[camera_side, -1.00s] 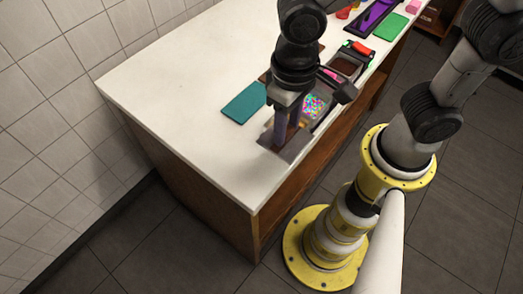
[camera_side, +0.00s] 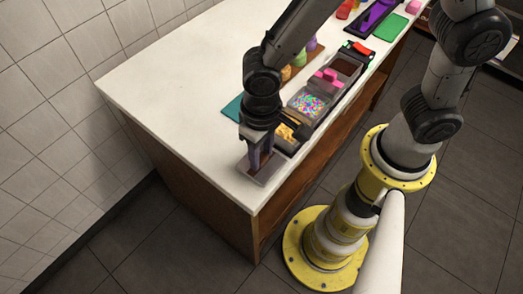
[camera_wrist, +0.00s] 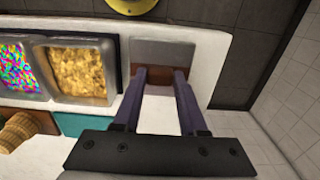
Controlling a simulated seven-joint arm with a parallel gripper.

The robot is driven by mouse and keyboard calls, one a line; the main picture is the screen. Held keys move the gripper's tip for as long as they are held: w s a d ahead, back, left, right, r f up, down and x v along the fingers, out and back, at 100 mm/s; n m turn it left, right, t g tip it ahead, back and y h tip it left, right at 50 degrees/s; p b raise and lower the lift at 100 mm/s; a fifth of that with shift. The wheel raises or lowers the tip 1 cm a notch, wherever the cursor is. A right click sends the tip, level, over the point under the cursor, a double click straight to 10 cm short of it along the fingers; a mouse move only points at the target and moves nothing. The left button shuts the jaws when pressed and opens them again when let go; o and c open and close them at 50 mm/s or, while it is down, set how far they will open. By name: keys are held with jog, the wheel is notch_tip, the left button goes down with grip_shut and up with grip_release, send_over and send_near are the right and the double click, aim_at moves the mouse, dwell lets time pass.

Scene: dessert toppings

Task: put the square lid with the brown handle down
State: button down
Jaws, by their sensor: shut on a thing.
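The square lid (camera_side: 268,174) is a grey, see-through plate at the near end of the white counter, under my gripper (camera_side: 257,163). It also shows in the wrist view (camera_wrist: 183,53), beyond my fingers. Its brown handle (camera_wrist: 160,70) shows as a strip between my fingertips (camera_wrist: 160,76). My gripper points down and is shut on the handle. The lid lies flat, on or just above the counter; I cannot tell whether it touches. In the side view the fingers hide the handle.
A tray of golden topping (camera_wrist: 80,70) sits uncovered beside the lid, with a tray of coloured sprinkles (camera_side: 308,104) beyond it. A pink-handled lid (camera_side: 328,78) is further along. A teal mat (camera_side: 233,108) lies behind. The counter's left part (camera_side: 160,95) is clear.

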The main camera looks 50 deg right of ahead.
aim_at(261, 157)
jog(key=shift+f, duration=0.15)
jog(key=shift+c, duration=2.3)
grip_release()
notch_tip(261, 157, up, 12)
jog(key=s+d+r+t, duration=0.2)
jog(key=s+d+r, duration=0.1)
jog(key=d, duration=0.7)
jog(key=s+d+r+t, duration=0.3)
jog(key=s+d+r, duration=0.1)
jog(key=d, duration=0.6)
jog(key=shift+d+t, duration=0.3)
jog(key=shift+r, duration=0.1)
